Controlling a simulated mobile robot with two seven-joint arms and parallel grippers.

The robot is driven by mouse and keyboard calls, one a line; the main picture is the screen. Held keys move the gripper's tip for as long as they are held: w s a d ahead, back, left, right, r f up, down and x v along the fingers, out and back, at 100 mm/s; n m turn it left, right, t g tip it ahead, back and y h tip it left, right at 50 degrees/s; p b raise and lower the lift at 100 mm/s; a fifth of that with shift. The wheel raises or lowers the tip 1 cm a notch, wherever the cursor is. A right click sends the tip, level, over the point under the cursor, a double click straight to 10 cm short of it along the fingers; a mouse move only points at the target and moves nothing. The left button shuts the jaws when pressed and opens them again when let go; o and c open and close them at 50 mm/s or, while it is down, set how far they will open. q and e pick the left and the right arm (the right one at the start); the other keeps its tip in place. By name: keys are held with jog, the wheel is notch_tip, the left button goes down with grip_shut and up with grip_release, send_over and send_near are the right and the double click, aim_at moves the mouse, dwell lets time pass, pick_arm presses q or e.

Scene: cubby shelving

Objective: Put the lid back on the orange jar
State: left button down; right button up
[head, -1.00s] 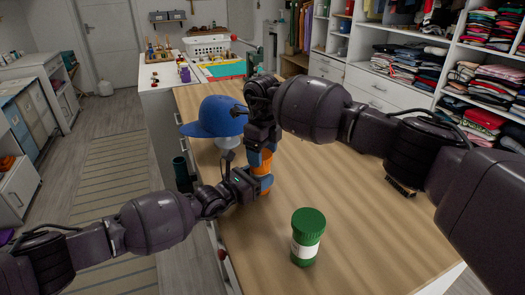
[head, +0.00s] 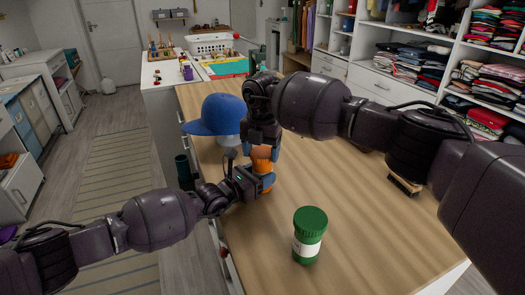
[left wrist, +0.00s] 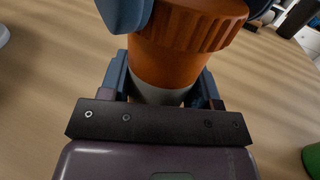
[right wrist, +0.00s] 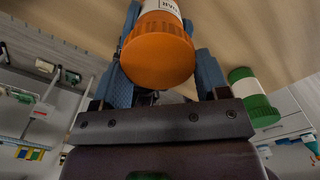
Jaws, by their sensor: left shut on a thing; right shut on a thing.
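The orange jar (head: 265,168) is upright on the wooden table. My left gripper (head: 259,184) is shut around its body from the left. The jar body (left wrist: 170,68) fills the space between the fingers in the left wrist view. The orange ribbed lid (left wrist: 195,25) sits at the jar's mouth, with no clear gap visible between them. My right gripper (head: 262,150) comes from above and is shut on the lid. In the right wrist view the lid's flat top (right wrist: 157,62) lies between the blue fingers, with the jar's white label (right wrist: 160,8) beyond it.
A green-lidded jar (head: 308,236) stands on the table in front and to the right. A blue cap (head: 213,115) on a pale stand is behind, to the left. A brush (head: 403,186) lies at the right. The middle of the table (head: 340,185) is clear.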

jog(key=m, duration=0.4)
jog(key=shift+w+a, duration=0.1)
jog(key=shift+a, duration=0.05)
jog(key=m, duration=0.6)
jog(key=shift+w+a, duration=0.1)
jog(key=shift+w, duration=0.05)
jog(key=m, duration=0.5)
jog(key=shift+w+m, duration=0.2)
jog(key=shift+m, duration=0.1)
jog(key=m, duration=0.4)
jog(key=shift+w+m, duration=0.1)
jog(key=shift+m, duration=0.2)
jog(key=o, duration=0.9)
jog(key=shift+r, duration=2.2)
